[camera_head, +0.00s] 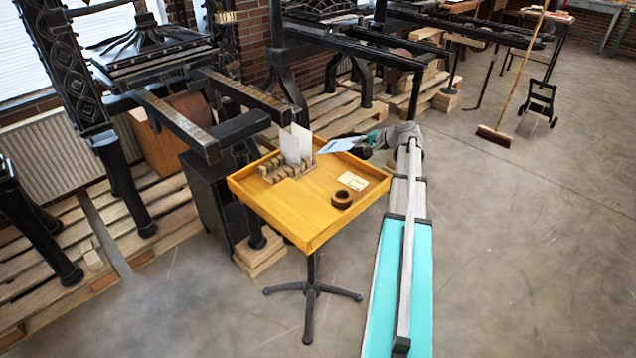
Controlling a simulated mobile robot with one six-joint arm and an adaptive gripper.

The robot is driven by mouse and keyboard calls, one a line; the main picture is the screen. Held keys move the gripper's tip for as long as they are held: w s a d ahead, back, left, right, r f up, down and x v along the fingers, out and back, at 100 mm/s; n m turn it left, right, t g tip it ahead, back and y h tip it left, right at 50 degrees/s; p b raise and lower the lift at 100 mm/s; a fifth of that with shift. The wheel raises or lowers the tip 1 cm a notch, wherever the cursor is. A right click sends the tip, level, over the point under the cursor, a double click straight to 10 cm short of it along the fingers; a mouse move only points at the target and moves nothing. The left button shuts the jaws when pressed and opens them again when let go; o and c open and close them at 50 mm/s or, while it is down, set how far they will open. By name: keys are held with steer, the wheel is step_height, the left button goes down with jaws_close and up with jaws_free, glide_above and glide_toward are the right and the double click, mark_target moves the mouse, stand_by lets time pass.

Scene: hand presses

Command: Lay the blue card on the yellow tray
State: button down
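The blue card (338,146) is pale blue and thin, and it sticks out to the left from my gripper (366,141). My gripper is dark, small in the picture, and appears shut on the card's right end. The card is seen near the far right corner of the yellow tray (301,213); its exact height above the rim is hard to tell. The tray has a raised rim and stands on a dark pedestal with spread feet.
On the tray are a wooden slotted rack (285,170) with white cards (296,144) upright in it, a brown ring-shaped roll (341,199) and a cream label (353,181). The tray's front left is bare. Black presses (190,120) crowd the left and back.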

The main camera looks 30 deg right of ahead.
step_height(320, 180, up, 8)
steer(key=p, duration=0.6)
steer(key=shift+f, duration=0.2)
